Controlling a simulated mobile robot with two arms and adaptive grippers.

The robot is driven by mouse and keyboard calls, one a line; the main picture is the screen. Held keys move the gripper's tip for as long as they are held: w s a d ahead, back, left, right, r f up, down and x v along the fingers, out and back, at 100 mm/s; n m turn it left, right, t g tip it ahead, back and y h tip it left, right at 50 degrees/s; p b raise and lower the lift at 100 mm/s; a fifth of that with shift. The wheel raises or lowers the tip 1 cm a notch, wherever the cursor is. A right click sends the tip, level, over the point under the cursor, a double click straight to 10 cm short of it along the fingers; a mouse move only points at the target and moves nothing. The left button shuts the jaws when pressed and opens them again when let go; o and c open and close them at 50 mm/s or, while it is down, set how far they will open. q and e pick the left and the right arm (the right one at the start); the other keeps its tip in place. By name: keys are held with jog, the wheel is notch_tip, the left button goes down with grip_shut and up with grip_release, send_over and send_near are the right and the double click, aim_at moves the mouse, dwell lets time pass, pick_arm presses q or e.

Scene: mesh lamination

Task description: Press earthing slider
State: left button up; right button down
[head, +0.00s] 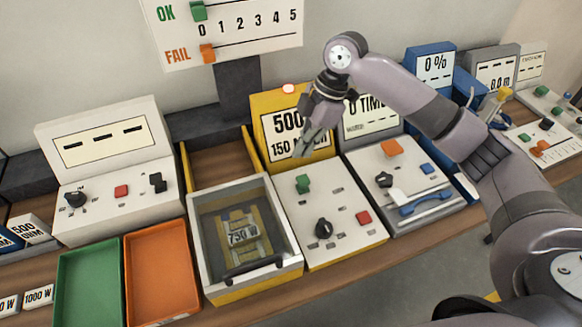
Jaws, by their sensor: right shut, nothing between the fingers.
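My right gripper (306,148) is shut and empty. It points down in front of the yellow tester's display (280,130) and hides part of its text. Below it, the tester's white sloping panel (345,225) carries a green slider block (303,184), a black knob (324,228) and a red button (363,217). The fingertips show above the green block in the picture, apart from it. I cannot read a label that names the earthing slider. My left gripper is not in view.
Left of the panel is a clear-lidded box (203,275) with a 750 W part (243,236) inside. Green (62,290) and orange (130,285) trays lie further left. A grey-sided device (398,175) with a blue handle (425,203) stands close right, under my right arm.

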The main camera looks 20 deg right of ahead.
aim_at(303, 184)
jog(key=p+x, duration=0.2)
jog(key=x, duration=0.7)
jog(key=shift+a, duration=0.1)
jog(key=shift+w+a+f, duration=0.1)
jog(key=shift+f, duration=0.35)
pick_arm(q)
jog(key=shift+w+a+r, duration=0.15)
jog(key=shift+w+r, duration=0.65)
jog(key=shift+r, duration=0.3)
pick_arm(e)
jog(key=d+p, duration=0.1)
jog(key=d, duration=0.5)
jog(key=shift+w+d, duration=0.1)
jog(key=shift+d, duration=0.25)
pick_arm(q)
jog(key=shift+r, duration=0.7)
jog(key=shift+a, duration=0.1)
pick_arm(e)
jog(key=shift+a, duration=0.1)
jog(key=shift+r, duration=0.1)
